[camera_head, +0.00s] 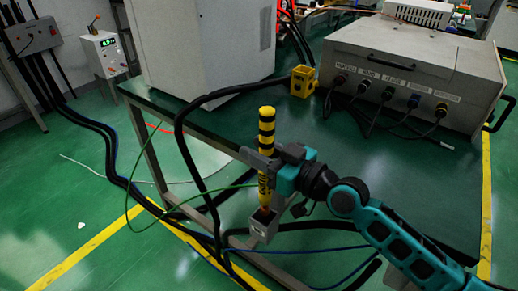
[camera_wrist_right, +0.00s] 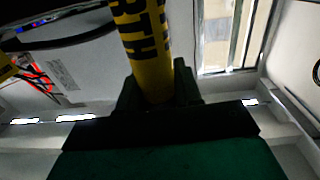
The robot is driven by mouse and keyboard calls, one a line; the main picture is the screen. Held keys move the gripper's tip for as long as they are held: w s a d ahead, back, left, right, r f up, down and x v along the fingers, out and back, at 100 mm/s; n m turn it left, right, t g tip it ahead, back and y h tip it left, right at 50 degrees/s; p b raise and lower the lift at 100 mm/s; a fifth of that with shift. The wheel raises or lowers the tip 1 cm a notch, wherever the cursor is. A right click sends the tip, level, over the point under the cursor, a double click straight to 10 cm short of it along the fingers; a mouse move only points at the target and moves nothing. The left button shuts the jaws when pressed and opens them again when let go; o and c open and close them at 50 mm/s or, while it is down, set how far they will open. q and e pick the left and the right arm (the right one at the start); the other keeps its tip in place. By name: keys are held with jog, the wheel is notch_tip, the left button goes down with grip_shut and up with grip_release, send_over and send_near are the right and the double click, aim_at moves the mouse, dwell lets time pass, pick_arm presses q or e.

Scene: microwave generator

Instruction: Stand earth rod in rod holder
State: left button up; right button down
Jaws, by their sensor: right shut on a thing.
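The earth rod (camera_head: 266,128) is yellow with black bands and stands nearly upright at the table's front edge. My right gripper (camera_head: 264,165) is shut around its middle. The wrist view shows the yellow rod (camera_wrist_right: 148,55) with black letters between the fingers (camera_wrist_right: 157,95). A grey open-topped box, apparently the rod holder (camera_head: 262,231), is below the gripper. The rod's orange lower end shows at the box's opening; how deep it sits is hidden. My left gripper is out of view.
The dark green table (camera_head: 400,170) carries a yellow block-like holder (camera_head: 303,81), a large grey unit with plugged cables (camera_head: 415,75) and a white cabinet (camera_head: 210,40). Black cables (camera_head: 190,155) loop over the table's left edge, close to the rod. The table's middle is mostly clear.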

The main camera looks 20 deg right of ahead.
notch_tip(320, 180, down, 7)
jog(key=b, duration=0.6)
dwell(0.5)
jog(key=shift+f+b, duration=0.35)
jog(key=shift+f, duration=0.2)
jog(key=c, duration=0.7)
grip_release()
jog(key=shift+f, duration=0.1)
